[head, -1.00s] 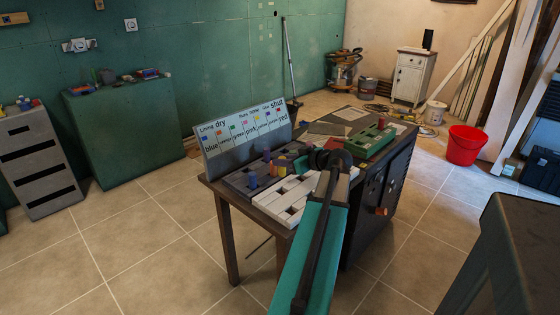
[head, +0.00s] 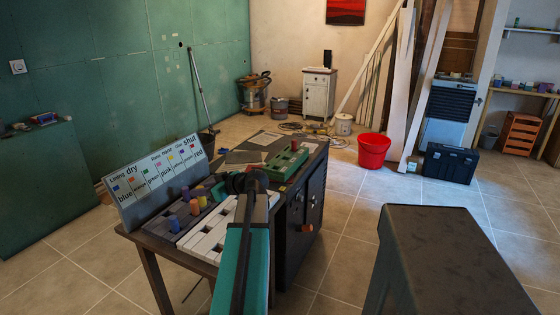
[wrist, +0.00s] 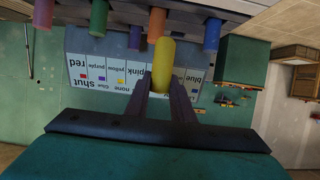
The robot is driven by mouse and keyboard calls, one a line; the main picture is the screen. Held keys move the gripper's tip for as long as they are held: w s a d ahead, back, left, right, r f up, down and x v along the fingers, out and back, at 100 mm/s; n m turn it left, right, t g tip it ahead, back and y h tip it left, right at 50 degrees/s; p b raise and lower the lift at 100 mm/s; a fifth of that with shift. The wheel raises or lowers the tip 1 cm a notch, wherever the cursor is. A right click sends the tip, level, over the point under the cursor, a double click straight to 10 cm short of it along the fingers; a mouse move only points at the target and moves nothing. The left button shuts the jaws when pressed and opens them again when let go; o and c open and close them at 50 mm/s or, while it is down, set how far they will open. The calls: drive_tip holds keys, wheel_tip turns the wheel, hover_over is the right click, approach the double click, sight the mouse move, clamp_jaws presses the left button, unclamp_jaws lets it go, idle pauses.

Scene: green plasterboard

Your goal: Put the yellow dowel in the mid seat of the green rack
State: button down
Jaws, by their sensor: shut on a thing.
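The yellow dowel (wrist: 163,62) stands between the two fingers of my gripper (wrist: 162,84) in the wrist view, and the gripper is shut on it. In the head view my gripper (head: 243,183) is over the table, and my arm hides the fingers and most of what is under them. The green rack (head: 289,166) lies on the table's far right part, beyond and to the right of my gripper, apart from it. Its seats are too small here to tell apart.
A white rack (head: 207,239) and a grey rack (head: 160,223) with several coloured dowels lie left of my arm. A label board (head: 155,182) stands behind them. A dark cabinet (head: 303,205) forms the table's right part. A red bucket (head: 373,150) stands on the floor beyond.

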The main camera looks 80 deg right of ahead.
drive_tip(key=shift+r+p, duration=1.35)
drive_tip(key=shift+r, duration=0.55)
